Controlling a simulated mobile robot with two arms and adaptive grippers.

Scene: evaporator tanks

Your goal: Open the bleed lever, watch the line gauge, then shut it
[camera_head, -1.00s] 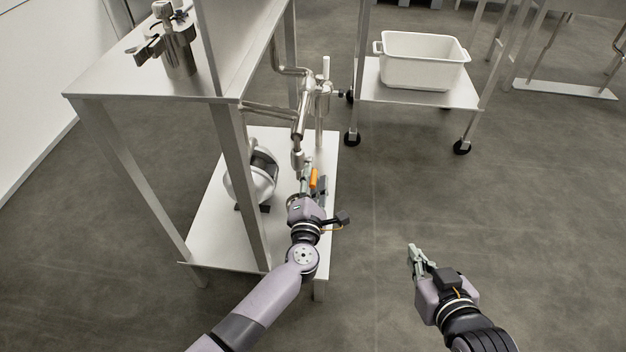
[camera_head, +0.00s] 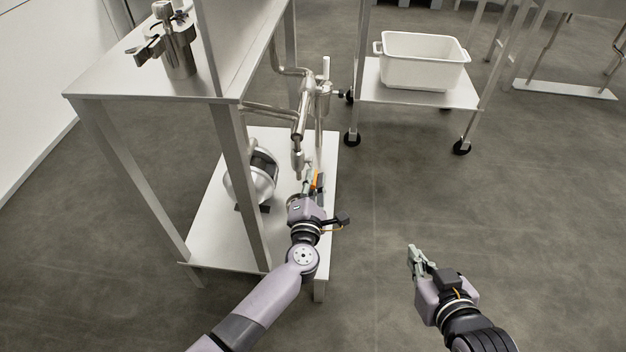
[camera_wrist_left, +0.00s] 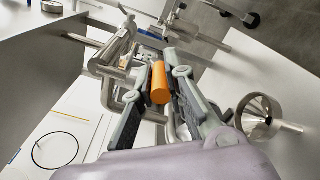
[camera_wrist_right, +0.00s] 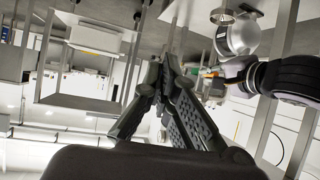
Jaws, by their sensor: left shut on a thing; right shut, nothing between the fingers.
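The bleed lever shows as an orange grip (camera_head: 318,180) below the steel pipework, above the stand's lower shelf. It is a short orange cylinder (camera_wrist_left: 160,83) in the left wrist view. My left gripper (camera_head: 313,186) is shut on it, with a finger on either side (camera_wrist_left: 157,92). The rest of the lever is largely hidden by the fingers. My right gripper (camera_head: 413,250) is shut and empty over the floor, right of the stand; its fingers meet in the right wrist view (camera_wrist_right: 162,72). I cannot make out a gauge dial.
Steel pipes (camera_head: 301,115) run down beside the stand's post (camera_head: 240,170). A round metal vessel (camera_head: 250,185) sits on the lower shelf (camera_head: 215,232), left of my left gripper. A white tub (camera_head: 423,62) stands on a wheeled cart at the back. The floor on the right is clear.

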